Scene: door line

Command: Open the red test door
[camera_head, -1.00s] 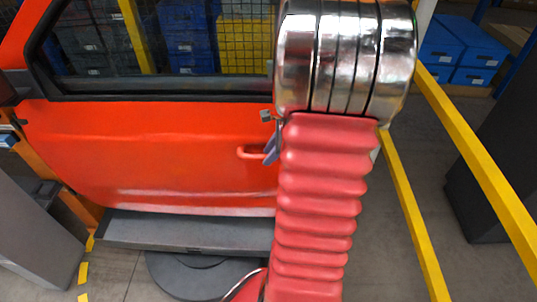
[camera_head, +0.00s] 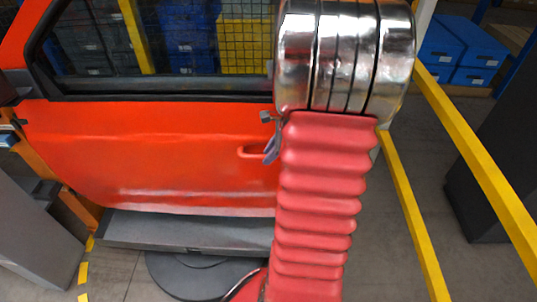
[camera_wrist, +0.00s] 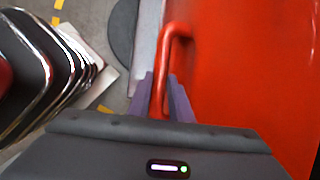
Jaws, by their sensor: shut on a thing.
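The red test door (camera_head: 140,150) stands across the left and middle of the head view, with a dark-framed window above. Its red bar handle (camera_head: 250,153) is near the right end of the visible panel. In the wrist view the handle (camera_wrist: 176,32) runs down between the two purple fingers of my gripper (camera_wrist: 163,92), which is shut on it. The door's red face (camera_wrist: 250,75) fills the right of that view. In the head view only a little of my gripper (camera_head: 271,149) shows beside my arm. My arm hides the door's right edge, so I cannot tell whether it is ajar.
The door is above a grey sill (camera_head: 185,233) and a dark round base (camera_head: 190,275). Yellow rails (camera_head: 470,150) run along the right. Blue boxes (camera_head: 460,45) stand behind them. A grey block (camera_head: 30,220) is at the lower left. Some floor between rails and arm is clear.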

